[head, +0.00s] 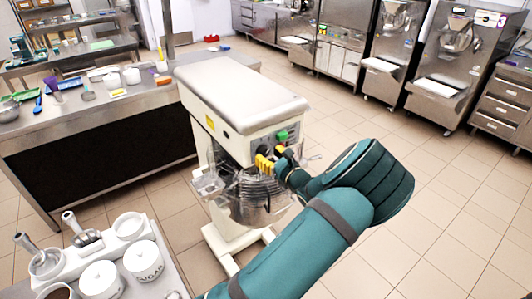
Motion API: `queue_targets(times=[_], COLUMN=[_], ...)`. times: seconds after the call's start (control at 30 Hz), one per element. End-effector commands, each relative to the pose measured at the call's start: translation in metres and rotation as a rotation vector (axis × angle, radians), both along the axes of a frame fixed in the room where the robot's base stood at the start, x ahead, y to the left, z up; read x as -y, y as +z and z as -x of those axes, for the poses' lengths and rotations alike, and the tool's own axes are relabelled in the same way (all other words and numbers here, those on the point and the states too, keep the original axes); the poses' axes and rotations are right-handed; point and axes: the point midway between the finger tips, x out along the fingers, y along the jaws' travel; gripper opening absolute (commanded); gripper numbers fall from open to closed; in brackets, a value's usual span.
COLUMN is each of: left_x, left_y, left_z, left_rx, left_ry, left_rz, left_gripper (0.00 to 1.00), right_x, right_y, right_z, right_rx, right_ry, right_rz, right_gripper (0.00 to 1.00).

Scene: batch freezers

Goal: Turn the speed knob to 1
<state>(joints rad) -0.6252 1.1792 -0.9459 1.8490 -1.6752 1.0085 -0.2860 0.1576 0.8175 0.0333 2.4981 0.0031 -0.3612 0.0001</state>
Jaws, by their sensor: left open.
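A large cream-coloured mixer (240,95) stands on the floor in the middle of the view. A green control (282,136) shows on its upper front, with a small dark part just left of and below it. I cannot tell if this is the speed knob, and no number can be read. My left gripper (264,163), with yellow fingertips, is open in front of this control area, just below the green control, and hides part of it. I cannot tell if the fingers touch anything. My right gripper is not in view.
A metal bowl (256,205) with a clear guard sits below the mixer head, close under my gripper. A trolley with white canisters (143,260) is at the bottom left. A steel counter (95,110) stands behind it. The tiled floor at right is clear.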

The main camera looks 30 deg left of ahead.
Motion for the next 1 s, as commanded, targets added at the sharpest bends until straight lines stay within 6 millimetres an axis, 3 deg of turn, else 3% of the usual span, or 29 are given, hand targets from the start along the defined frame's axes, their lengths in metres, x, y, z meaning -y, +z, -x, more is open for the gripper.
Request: queue_targets(times=[0.2,0.5,0.53,0.67,1.0], left_x=[-0.016,-0.017,-0.017,-0.017,-0.017], left_y=[0.000,0.000,0.000,0.000,0.000], left_z=[-0.006,-0.007,-0.007,-0.007,-0.007], left_rx=[0.000,0.000,0.000,0.000,0.008], left_ry=[0.000,0.000,0.000,0.000,0.001], left_rz=[-0.001,0.000,0.000,0.000,0.002], left_gripper=[0.50,0.50,0.46,0.00,0.00], right_x=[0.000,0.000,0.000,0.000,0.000], right_y=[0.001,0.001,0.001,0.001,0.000], right_z=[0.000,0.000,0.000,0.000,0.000], right_rx=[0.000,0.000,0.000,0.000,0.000], right_ry=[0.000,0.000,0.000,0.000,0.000], right_rz=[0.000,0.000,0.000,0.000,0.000], right_gripper=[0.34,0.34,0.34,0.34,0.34])
